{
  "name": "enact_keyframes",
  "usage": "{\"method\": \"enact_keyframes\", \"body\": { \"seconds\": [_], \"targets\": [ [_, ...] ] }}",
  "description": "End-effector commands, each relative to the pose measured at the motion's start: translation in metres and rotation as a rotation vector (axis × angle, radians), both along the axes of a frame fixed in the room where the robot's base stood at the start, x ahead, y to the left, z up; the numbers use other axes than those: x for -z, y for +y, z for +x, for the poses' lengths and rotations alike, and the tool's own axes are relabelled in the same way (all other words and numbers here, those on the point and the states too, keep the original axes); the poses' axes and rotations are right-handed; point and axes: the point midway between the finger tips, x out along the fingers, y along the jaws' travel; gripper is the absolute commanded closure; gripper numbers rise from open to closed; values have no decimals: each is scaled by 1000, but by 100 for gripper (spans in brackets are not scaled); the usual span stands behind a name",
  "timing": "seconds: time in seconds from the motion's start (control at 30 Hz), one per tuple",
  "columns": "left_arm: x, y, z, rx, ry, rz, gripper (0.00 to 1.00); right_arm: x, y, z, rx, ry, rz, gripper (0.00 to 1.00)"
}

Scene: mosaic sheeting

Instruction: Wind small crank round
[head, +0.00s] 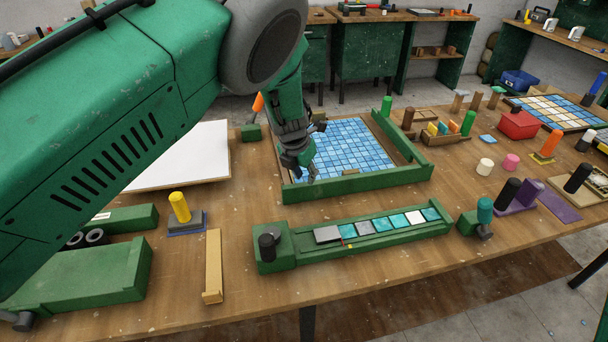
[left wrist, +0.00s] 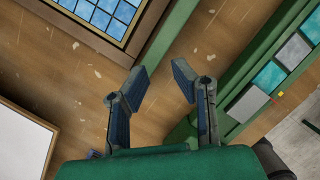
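A small crank with an upright black knob (head: 267,246) sits on the green end block (head: 284,262) at the left end of a long green channel (head: 375,236). A dark part at the lower right of the left wrist view (left wrist: 270,157) looks like this knob, partly cut off. Another small crank with a teal grip (head: 484,210) stands at the channel's right end. My left gripper (head: 300,174) hangs over the near left side of the tiled frame, behind and apart from the black-knobbed crank. Its fingers (left wrist: 157,82) are spread with nothing between them. My right gripper does not show.
A green frame (head: 361,182) of blue tiles (head: 352,148) lies behind the channel. A white board (head: 185,158), a yellow-handled tool (head: 180,208) and a wooden bar (head: 213,264) are at left. Tiles lie along the channel. Several handled tools and a red bin (head: 518,124) stand at right.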

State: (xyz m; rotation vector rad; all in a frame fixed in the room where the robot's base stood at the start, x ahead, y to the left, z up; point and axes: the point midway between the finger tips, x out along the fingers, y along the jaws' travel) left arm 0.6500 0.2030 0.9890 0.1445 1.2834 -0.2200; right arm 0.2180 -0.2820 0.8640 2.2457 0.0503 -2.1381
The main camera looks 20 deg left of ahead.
Motion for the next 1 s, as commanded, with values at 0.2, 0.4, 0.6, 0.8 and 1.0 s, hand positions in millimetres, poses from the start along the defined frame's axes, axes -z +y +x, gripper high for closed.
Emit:
{"method": "enact_keyframes", "body": {
  "seconds": [0.2,0.4,0.6,0.8,1.0],
  "targets": [
    [-17,1,-4,0,-1,1,77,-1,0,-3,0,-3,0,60],
    [-49,7,-22,-5,4,0,77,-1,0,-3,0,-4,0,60],
    [-48,19,-63,-5,4,0,77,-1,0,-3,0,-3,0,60],
    [-47,31,-101,-4,3,-3,77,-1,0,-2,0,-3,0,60],
    [-47,38,-122,-3,1,-1,77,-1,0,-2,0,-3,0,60]
  ]
}}
